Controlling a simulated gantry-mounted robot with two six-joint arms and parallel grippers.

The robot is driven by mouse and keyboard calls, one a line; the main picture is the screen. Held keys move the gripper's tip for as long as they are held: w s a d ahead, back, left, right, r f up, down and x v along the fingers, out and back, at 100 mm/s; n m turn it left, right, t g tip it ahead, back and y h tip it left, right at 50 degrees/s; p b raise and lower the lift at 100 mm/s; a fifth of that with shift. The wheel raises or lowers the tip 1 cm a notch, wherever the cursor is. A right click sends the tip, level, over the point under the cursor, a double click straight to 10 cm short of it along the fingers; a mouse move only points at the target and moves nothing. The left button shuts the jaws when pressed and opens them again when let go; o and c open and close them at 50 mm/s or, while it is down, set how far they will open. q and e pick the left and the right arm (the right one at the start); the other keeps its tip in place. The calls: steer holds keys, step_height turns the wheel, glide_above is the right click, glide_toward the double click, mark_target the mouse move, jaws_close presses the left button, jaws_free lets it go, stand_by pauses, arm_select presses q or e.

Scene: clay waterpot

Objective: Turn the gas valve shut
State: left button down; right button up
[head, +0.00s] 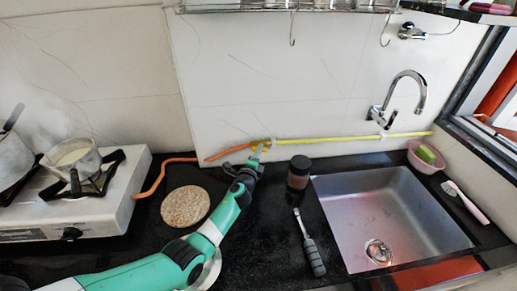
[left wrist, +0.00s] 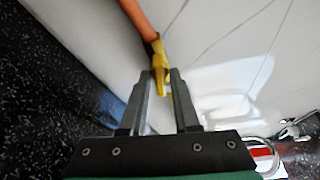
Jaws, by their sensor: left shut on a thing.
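The gas valve (head: 266,143) is a small yellow fitting low on the white wall behind the counter, where an orange hose (head: 225,152) meets a yellow pipe (head: 350,136). My left gripper (head: 256,155) reaches up to it from below and partly covers it. In the left wrist view the valve's yellow handle (left wrist: 161,77) lies between the tips of my left gripper (left wrist: 161,84), which is shut on it. The handle points along the fingers there. The orange hose (left wrist: 141,18) runs up from it. My right gripper is in neither view.
A white gas stove (head: 110,200) with a pan (head: 75,157) stands at the left. A round board (head: 185,207), a dark jar (head: 298,172) and a black-handled tool (head: 312,250) lie around my left arm. A steel sink (head: 400,215) is at the right.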

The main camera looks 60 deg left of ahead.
arm_select(q)
steer(key=shift+w+d+r+m+g+p, duration=0.1)
steer(key=shift+m+g+p, duration=0.4)
steer(key=shift+m+g, duration=1.05)
steer(key=shift+w+a+r+m+g+p, duration=0.1)
steer(key=shift+m+g+p, duration=0.55)
steer(key=shift+m, duration=1.6)
steer(key=shift+w+d+r+m+g+p, duration=0.1)
steer(key=shift+m+g+p, duration=0.25)
steer(key=shift+m+g, duration=1.25)
steer(key=shift+m+t, duration=0.3)
steer(key=shift+m, duration=0.1)
steer(key=c, duration=0.9)
jaws_free()
